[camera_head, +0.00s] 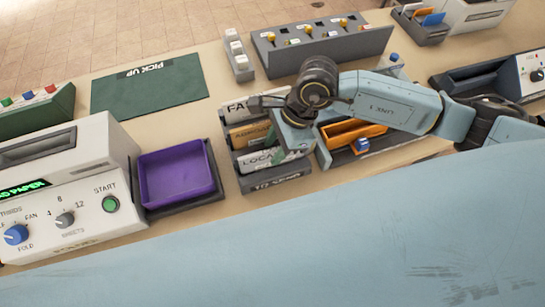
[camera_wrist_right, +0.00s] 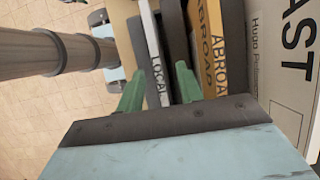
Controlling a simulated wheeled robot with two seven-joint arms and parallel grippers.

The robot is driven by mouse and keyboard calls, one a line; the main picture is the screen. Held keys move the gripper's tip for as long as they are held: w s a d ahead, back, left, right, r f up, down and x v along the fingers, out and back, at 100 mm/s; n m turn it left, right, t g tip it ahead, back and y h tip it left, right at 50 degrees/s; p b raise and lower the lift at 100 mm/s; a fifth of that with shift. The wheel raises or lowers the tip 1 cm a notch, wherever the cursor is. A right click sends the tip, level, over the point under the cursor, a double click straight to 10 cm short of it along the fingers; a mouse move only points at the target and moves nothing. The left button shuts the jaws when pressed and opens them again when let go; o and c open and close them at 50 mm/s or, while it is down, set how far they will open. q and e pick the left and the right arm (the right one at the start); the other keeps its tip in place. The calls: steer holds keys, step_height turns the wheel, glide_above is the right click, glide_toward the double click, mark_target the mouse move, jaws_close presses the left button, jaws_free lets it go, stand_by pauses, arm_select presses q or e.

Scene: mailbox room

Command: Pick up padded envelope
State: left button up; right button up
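A sorting rack (camera_head: 275,180) shows at the middle of the head view, with sections marked FAST, ABROAD, LOCAL and TO SEND. My right gripper (camera_head: 274,142) reaches down over it and hides part of the labels. In the right wrist view, its two green fingers (camera_wrist_right: 158,88) stand apart on either side of the white LOCAL piece (camera_wrist_right: 155,70); I cannot tell whether they touch it. The yellow ABROAD piece (camera_wrist_right: 212,50) and grey FAST piece (camera_wrist_right: 280,70), bearing small print, stand to the right. I cannot tell which item is the padded envelope. My left gripper is out of view.
A purple tray (camera_head: 177,175) and a white folding machine (camera_head: 75,195) stand left of the rack. An orange tray (camera_head: 355,130) is close on its right. A switch panel (camera_head: 320,45) stands behind. The green PICK UP mat (camera_head: 150,85) is clear.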

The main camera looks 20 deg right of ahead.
steer(key=shift+f+b, duration=0.25)
steer(key=shift+b, duration=0.15)
stand_by(0.3)
steer(key=shift+c, duration=0.2)
jaws_close()
